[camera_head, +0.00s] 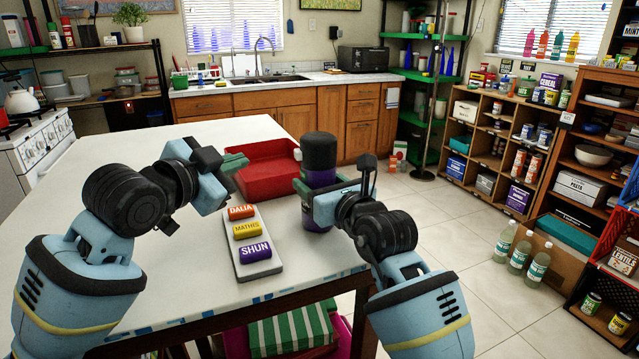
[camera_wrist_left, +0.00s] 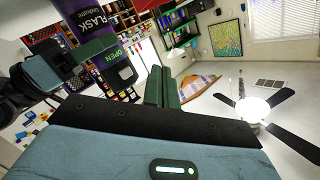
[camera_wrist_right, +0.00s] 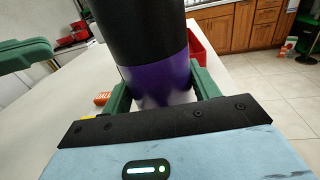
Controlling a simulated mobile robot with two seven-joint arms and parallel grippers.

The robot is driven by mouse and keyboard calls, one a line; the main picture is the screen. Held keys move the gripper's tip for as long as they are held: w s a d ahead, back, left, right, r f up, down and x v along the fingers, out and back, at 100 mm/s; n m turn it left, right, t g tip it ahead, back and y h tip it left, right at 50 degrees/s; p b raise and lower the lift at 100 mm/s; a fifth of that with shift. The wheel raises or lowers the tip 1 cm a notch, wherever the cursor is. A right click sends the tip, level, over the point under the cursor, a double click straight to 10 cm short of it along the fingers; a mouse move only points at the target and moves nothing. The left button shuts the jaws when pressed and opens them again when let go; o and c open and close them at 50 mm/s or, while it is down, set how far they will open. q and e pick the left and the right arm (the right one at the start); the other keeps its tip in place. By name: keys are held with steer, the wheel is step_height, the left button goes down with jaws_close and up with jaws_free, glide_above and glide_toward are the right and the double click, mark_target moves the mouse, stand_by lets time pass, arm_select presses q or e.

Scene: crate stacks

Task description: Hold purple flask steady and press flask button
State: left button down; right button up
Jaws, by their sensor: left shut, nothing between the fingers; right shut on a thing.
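The purple flask (camera_head: 319,178) with a black upper part stands upright near the table's right edge. My right gripper (camera_head: 305,190) is shut around its purple body; the right wrist view shows the flask (camera_wrist_right: 160,82) between the green fingers. My left gripper (camera_head: 238,163) is shut and empty, to the left of the flask and apart from it. Its closed fingers show in the left wrist view (camera_wrist_left: 163,85). I cannot tell whether this is the button.
A red tray (camera_head: 268,172) lies on the white table (camera_head: 150,245) behind the grippers. A grey board (camera_head: 262,268) with orange, yellow and purple name blocks lies in front of them. The table's left part is clear. Bottles (camera_head: 518,252) stand on the floor at right.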

arm_select(q)
steer(key=w+d, duration=0.2)
steer(key=d, duration=0.4)
steer(key=shift+d, duration=0.3)
steer(key=shift+w+d, duration=0.15)
stand_by(1.8)
steer(key=shift+w+d, duration=0.1)
steer(key=shift+d, duration=0.45)
stand_by(0.6)
steer(key=shift+a, duration=0.7)
steer(key=s+a, duration=0.2)
steer(key=a, duration=0.3)
steer(key=shift+a, duration=0.4)
steer(key=shift+s, duration=0.1)
